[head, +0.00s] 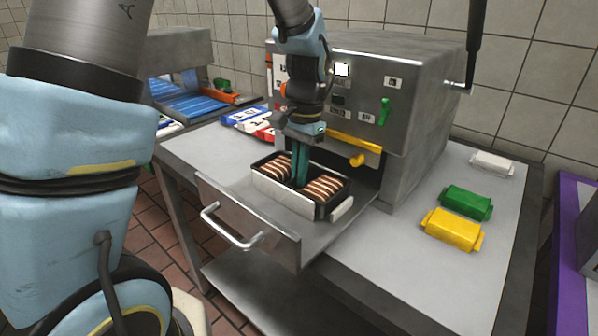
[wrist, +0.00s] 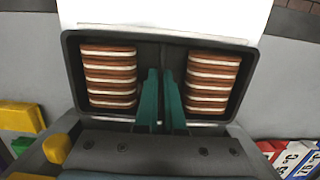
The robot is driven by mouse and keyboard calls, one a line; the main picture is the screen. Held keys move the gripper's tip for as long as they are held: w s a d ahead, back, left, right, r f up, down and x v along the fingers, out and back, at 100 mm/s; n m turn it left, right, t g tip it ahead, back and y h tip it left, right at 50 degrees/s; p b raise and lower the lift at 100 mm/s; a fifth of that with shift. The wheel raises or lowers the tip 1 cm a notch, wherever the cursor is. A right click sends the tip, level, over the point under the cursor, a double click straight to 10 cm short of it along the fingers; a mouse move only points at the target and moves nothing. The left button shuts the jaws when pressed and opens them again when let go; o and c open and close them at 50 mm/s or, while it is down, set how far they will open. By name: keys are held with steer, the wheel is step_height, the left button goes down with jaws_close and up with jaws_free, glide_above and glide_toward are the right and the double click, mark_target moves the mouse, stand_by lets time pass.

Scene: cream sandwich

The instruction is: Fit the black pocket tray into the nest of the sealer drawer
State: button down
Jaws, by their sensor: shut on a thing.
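The black pocket tray (head: 321,208) holds two rows of brown and cream sandwich cookies, one at each side of a middle divider. My gripper (head: 300,180) points down into the middle of the tray, its teal fingers shut on the divider. The tray also shows in the wrist view (wrist: 70,62), with the fingers (wrist: 162,85) between the two rows. The tray is over the pulled-out sealer drawer (head: 300,235), within a pale frame (head: 282,198) at its front. Whether the tray is seated in the nest or just above it I cannot tell; the nest floor is hidden.
The grey sealer (head: 360,80) stands behind the drawer, with a yellow bar and knob (head: 357,160) at its opening. Yellow (head: 453,229), green (head: 467,202) and white (head: 492,164) blocks lie on the right of the table. Blue and red packets (head: 245,118) lie at left.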

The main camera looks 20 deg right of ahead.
steer(key=shift+f, duration=0.25)
steer(key=c, duration=1.5)
jaws_free()
steer(key=shift+f, duration=0.1)
steer(key=o, duration=0.6)
steer(key=shift+c, duration=0.2)
step_height(320, 180, up, 11)
steer(key=d+b, duration=0.1)
steer(key=shift+w, duration=0.3)
steer(key=shift+f, duration=0.1)
